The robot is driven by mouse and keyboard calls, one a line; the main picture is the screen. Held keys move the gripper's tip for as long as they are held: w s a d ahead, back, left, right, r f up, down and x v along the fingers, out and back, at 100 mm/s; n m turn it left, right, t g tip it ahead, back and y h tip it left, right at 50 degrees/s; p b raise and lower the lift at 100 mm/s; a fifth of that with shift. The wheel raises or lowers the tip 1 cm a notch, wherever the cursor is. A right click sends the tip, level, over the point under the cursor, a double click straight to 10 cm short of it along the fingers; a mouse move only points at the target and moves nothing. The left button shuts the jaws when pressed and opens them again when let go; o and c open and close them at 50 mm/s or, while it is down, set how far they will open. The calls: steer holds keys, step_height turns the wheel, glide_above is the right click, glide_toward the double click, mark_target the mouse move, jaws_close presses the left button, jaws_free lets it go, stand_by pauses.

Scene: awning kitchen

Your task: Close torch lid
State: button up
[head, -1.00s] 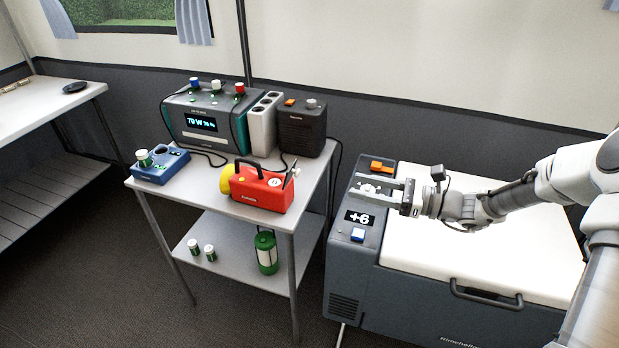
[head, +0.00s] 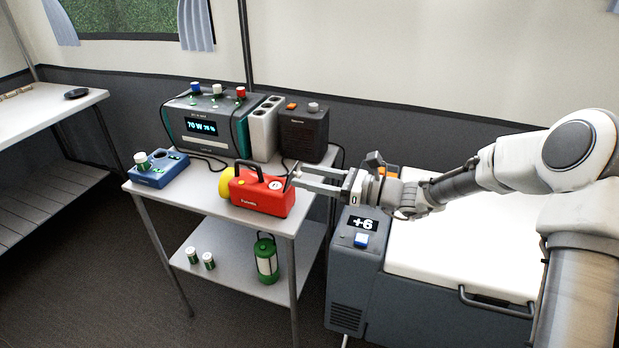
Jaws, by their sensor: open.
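The red torch (head: 262,196) stands on the upper shelf of the small table, with a black carry handle on top and a yellow lamp head at its left end. At its right end a lid (head: 291,175) looks swung up, standing at an angle; its hinge is too small to make out. My gripper (head: 296,178) is open, with its two fingers pointing left at the torch's right end, close to the raised lid. I cannot tell whether a finger touches the lid. Nothing is seen held between the fingers.
Behind the torch stand a power station (head: 212,125) and a dark speaker-like box (head: 307,133). A blue charger (head: 159,169) is at the left of the table (head: 205,190). A green lantern (head: 265,260) stands on the lower shelf. A cool box (head: 440,255) is under my arm at right.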

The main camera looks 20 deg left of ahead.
jaws_close()
steer(key=shift+r+p, duration=0.15)
steer(key=shift+p, duration=0.2)
